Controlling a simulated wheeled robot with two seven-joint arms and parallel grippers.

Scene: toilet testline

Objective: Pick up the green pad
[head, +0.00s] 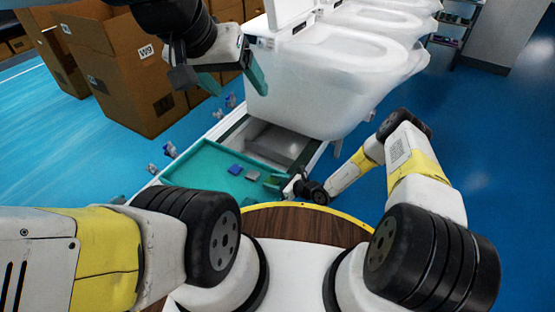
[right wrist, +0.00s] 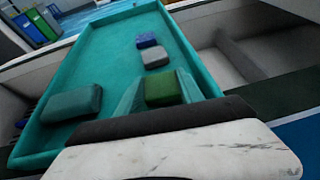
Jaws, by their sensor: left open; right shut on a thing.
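The green pad (right wrist: 163,88) is between the two teal fingers of my right gripper (right wrist: 160,92) in the right wrist view. The gripper is shut on it, low over the teal tray (right wrist: 105,62); I cannot tell if the pad touches the tray floor. In the head view my right gripper (head: 274,182) is at the tray's near right corner, small and partly hidden, and the green pad cannot be made out there. My left gripper (head: 238,82) is open and empty, high above the far side of the tray, beside the white toilet.
The tray also holds a blue pad (head: 235,170), a grey pad (head: 252,176) and a dark teal pad (right wrist: 72,103). A white toilet (head: 320,80) stands behind the tray. Cardboard boxes (head: 128,75) stand at the left. Blue floor (head: 480,150) is clear at the right.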

